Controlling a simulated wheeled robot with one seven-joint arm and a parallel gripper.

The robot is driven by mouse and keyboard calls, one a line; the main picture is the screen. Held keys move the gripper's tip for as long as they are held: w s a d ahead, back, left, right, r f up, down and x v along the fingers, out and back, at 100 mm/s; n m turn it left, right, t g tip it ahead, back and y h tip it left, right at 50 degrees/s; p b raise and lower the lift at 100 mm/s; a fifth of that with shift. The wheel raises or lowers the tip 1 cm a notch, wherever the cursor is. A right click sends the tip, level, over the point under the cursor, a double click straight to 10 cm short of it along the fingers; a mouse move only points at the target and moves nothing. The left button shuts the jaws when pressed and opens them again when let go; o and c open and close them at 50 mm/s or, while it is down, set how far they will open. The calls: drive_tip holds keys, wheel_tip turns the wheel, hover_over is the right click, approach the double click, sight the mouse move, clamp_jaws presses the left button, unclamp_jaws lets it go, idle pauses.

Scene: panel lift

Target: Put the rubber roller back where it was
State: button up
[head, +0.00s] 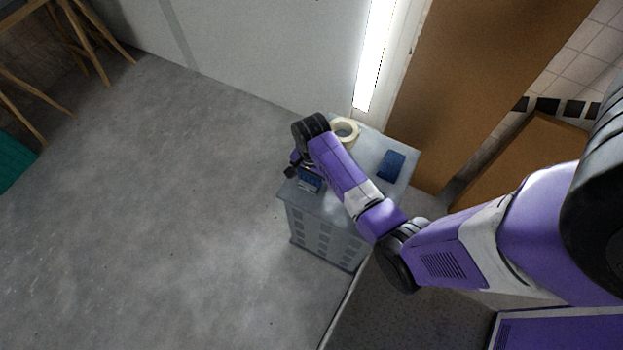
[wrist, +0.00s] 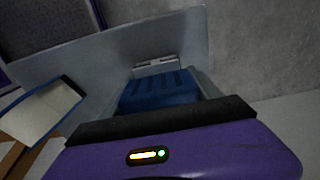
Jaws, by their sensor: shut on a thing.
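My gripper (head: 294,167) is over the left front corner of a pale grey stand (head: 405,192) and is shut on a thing. That thing is mostly hidden by my own wrist, and I take it to be the rubber roller. A blue ribbed piece with a pale grey slotted end (wrist: 157,65) shows just past the wrist housing in the wrist view. A small blue and pale grey item (head: 310,182) shows beside the gripper in the head view. The fingertips are not clear in either view. I cannot tell whether the held thing touches the stand.
A cream tape roll (head: 345,130) sits on the stand's back edge. A blue box (head: 391,165) lies on the right of its top. A brown panel (head: 465,70) leans behind. Grey floor (head: 170,200) is open to the left, with wooden legs (head: 85,45) at the far left.

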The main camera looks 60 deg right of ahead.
drive_tip(key=shift+f, duration=0.35)
drive_tip(key=o, duration=1.4)
drive_tip(key=shift+r, duration=0.15)
wheel_tip(320, 180, up, 12)
drive_tip(key=shift+f+p, duration=0.15)
drive_tip(key=shift+p, duration=0.2)
drive_tip(key=s+a+n+t+h, duration=0.3)
drive_tip(key=s+a+n+t, duration=0.4)
drive_tip(key=s+n, duration=0.25)
drive_tip(key=s+a+r+n+t+y, duration=0.1)
drive_tip(key=s+a+r+n+t, duration=0.1)
drive_tip(key=r, duration=0.5)
drive_tip(key=s+a+r+n+t+y, duration=0.1)
drive_tip(key=s+a+r+n+t, duration=0.2)
drive_tip(key=a+r, duration=0.3)
drive_tip(key=s+a+r+n+t+y, duration=0.1)
drive_tip(key=s+a+r+n+t, duration=0.2)
drive_tip(key=r, duration=0.7)
drive_tip(key=shift+s+a, duration=0.4)
drive_tip(key=shift+s, duration=0.1)
